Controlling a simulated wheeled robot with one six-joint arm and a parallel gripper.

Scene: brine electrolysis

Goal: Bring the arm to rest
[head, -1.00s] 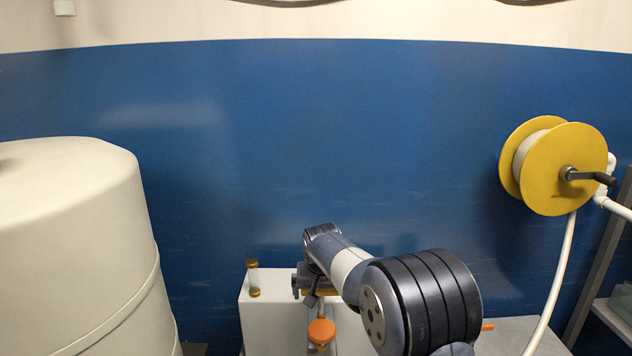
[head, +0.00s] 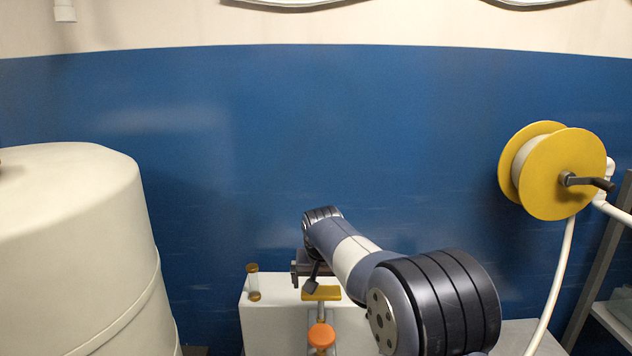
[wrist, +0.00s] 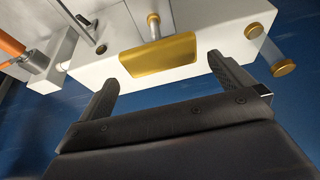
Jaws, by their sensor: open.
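My gripper (wrist: 165,80) is open and empty in the wrist view, its two dark fingers spread apart. Beyond the fingertips is a white box (wrist: 195,35) with a yellow plate (wrist: 158,55) on a short rod. In the head view my arm reaches in from the lower right. The gripper end is above the white box (head: 270,325), close to the yellow plate (head: 321,293).
An orange knob (head: 321,335) and a glass tube with yellow caps (head: 253,283) are on the box. A large cream tank (head: 80,250) stands left. A yellow hose reel (head: 565,175) with a white hose (head: 556,280) is at right. A blue wall (head: 300,130) lies behind.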

